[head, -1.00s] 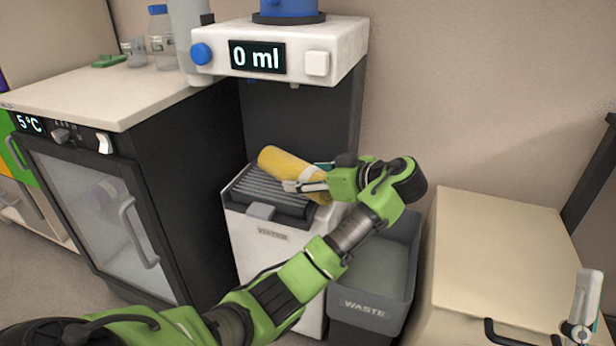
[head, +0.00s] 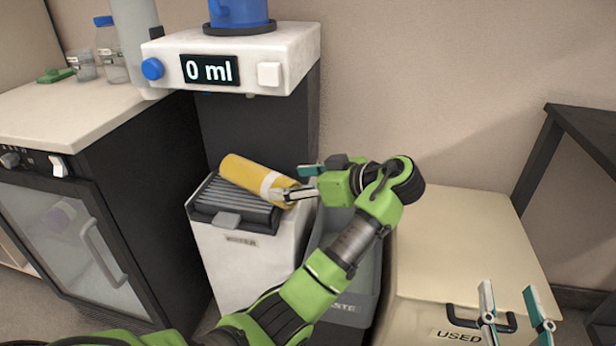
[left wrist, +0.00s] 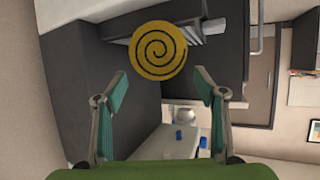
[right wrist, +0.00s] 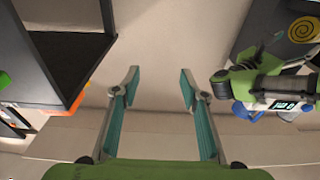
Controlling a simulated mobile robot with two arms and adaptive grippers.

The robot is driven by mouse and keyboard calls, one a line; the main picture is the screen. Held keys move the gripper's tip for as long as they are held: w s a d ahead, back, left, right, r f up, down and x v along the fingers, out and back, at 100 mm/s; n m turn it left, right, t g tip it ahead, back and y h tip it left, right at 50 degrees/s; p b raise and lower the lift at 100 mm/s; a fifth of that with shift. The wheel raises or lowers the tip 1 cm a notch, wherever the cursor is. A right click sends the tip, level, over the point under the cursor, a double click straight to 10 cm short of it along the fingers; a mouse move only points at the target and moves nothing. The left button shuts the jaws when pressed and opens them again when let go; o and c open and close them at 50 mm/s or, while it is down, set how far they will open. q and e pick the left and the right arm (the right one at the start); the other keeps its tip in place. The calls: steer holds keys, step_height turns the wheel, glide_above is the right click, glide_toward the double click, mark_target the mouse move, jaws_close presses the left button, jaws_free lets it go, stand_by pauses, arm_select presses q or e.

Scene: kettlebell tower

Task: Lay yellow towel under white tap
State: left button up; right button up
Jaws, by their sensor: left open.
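The rolled yellow towel (head: 245,172) with a white band lies across the dark ribbed drip tray of the water dispenser, below the dispenser head. Its spiral end faces the left wrist camera (left wrist: 158,50). My left gripper (head: 294,183) is open at the towel's right end; in the left wrist view the towel's end shows whole beyond the fingertips. My right gripper (head: 513,300) is open and empty at the lower right.
The dispenser head (head: 290,50) reads 0 ml. A grey waste bin (head: 345,313) stands right of the dispenser, partly behind my left arm. A beige box (head: 470,250) labelled USED is further right. A glass-door fridge (head: 50,240) and counter are left.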

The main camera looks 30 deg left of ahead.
arm_select(q)
steer(key=p+v, duration=0.1)
steer(key=v, duration=0.3)
steer(key=shift+d, duration=0.15)
arm_select(e)
step_height(320, 180, down, 6)
steer(key=d+g+h, duration=0.1)
steer(key=g, duration=0.2)
steer(key=shift+s+f, duration=0.2)
steer(key=shift+s, duration=0.05)
